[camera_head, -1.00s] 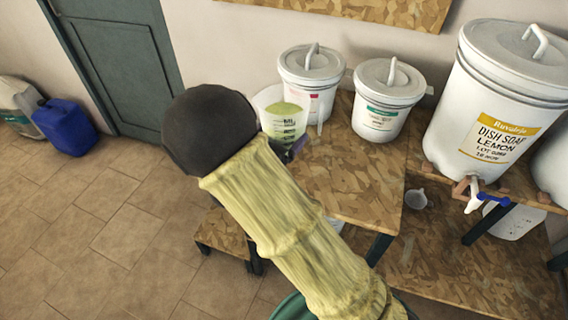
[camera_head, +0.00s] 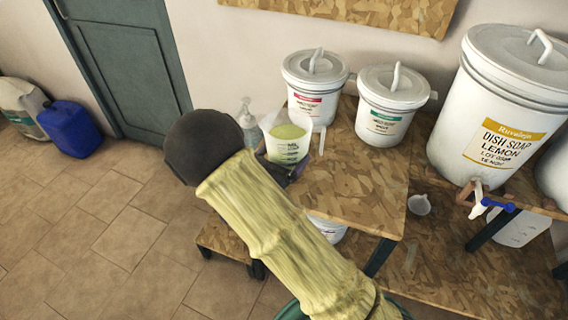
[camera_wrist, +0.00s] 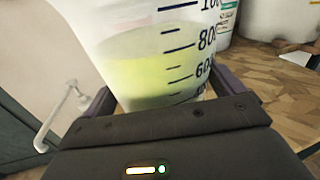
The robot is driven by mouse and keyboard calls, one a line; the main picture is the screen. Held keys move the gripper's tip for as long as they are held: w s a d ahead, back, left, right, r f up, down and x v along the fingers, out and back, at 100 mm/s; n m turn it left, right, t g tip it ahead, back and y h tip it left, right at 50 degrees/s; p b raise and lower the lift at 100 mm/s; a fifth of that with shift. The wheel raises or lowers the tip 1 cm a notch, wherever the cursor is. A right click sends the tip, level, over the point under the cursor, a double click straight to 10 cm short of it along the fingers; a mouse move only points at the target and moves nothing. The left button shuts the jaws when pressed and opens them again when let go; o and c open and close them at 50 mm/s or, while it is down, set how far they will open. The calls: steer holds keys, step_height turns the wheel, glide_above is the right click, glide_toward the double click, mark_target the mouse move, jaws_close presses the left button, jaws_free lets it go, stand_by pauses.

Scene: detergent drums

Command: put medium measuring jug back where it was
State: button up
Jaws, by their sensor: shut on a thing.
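The measuring jug (camera_head: 287,140) is clear with black marks and holds yellow-green liquid. It stands upright at the left end of the wooden table (camera_head: 345,190), in front of the red-labelled tub. I cannot tell whether its base touches the table. My gripper (camera_head: 279,170) is at the jug's near side, partly hidden behind my arm. In the wrist view the jug (camera_wrist: 155,60) fills the space between the two fingers (camera_wrist: 158,95), which are shut on it. The liquid reaches near the 800 mark, its surface slightly tilted in that view.
A red-labelled tub (camera_head: 314,82) and a green-labelled tub (camera_head: 388,105) stand behind and right of the jug. A pump bottle (camera_head: 246,120) is just left of it. A large dish soap drum (camera_head: 495,110) with a tap stands at right, a small cup (camera_head: 419,204) below it.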

steer(key=shift+f, duration=1.8)
steer(key=shift+f, duration=0.15)
steer(key=o, duration=1.5)
steer(key=v, duration=1.2)
steer(key=shift+b, duration=0.45)
